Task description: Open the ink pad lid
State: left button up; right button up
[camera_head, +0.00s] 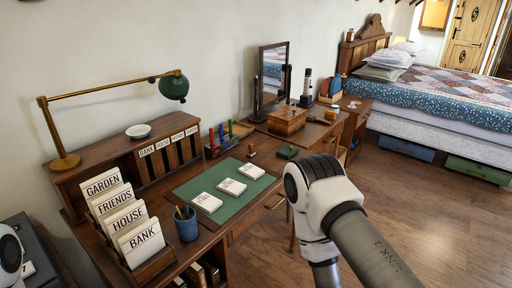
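A small dark green box (287,152), which looks like the ink pad, sits on the desk to the right of the green mat. It is small in view, and I cannot tell for certain whether its lid is shut. A small brown stamp (251,151) stands to its left. One of my arms, white and grey, rises from the bottom right in front of the desk's right side, with its gripper out of view. A piece of my other arm shows at the left edge, and its gripper is also out of view.
The green mat (188,190) holds white cards. A blue pencil cup (186,226), a letter rack with labelled cards (141,240), a rack of coloured-handled tools (222,146) and a wooden box (287,121) stand around it. A green lamp (173,86) overhangs the back.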

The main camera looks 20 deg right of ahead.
aim_at(287, 150)
jog(key=i+l+u, duration=0.1)
jog(key=l+u, duration=0.35)
jog(key=l, duration=0.75)
jog(key=k+l+u, duration=0.1)
jog(key=l+u, duration=0.35)
jog(key=l, duration=0.75)
